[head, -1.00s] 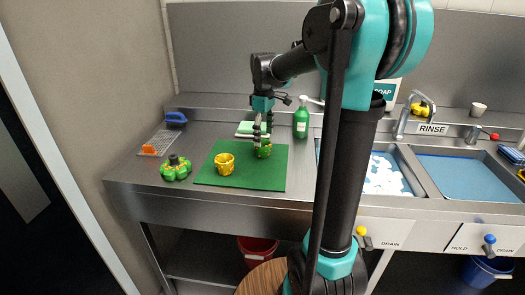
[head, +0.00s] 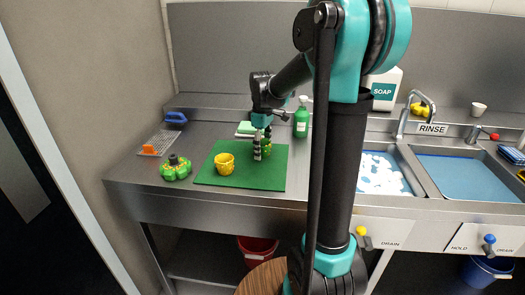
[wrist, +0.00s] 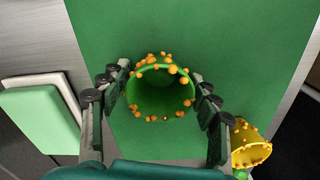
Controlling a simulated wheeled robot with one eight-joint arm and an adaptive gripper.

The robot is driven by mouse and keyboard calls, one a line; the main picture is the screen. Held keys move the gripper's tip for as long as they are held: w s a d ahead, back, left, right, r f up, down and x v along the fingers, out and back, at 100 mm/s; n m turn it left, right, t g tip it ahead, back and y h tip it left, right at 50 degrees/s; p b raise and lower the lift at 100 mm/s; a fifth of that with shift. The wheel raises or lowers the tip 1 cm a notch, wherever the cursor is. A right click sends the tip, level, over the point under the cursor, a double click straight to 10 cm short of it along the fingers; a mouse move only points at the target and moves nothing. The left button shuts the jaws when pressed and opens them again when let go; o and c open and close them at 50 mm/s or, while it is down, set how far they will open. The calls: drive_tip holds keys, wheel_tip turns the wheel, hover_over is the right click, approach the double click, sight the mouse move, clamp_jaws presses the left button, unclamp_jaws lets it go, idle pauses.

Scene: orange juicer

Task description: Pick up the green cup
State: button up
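The green cup (wrist: 160,92) with orange dots on its rim is between the fingers of my gripper (wrist: 160,100) in the wrist view, its mouth facing the camera. My gripper is open, one finger on each side of the cup, with a small gap showing on both sides. In the head view my gripper (head: 263,145) is low over the green mat (head: 228,178), and its fingers hide most of the cup.
A yellow cup (head: 224,164) stands on the mat to the left; it also shows close by the right finger in the wrist view (wrist: 250,146). A green-orange juicer-like object (head: 176,168) is left of the mat. A sponge (head: 246,129) and green bottle (head: 301,120) stand behind.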

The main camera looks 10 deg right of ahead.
drive_tip(key=c, duration=0.8)
drive_tip(key=shift+o, duration=0.2)
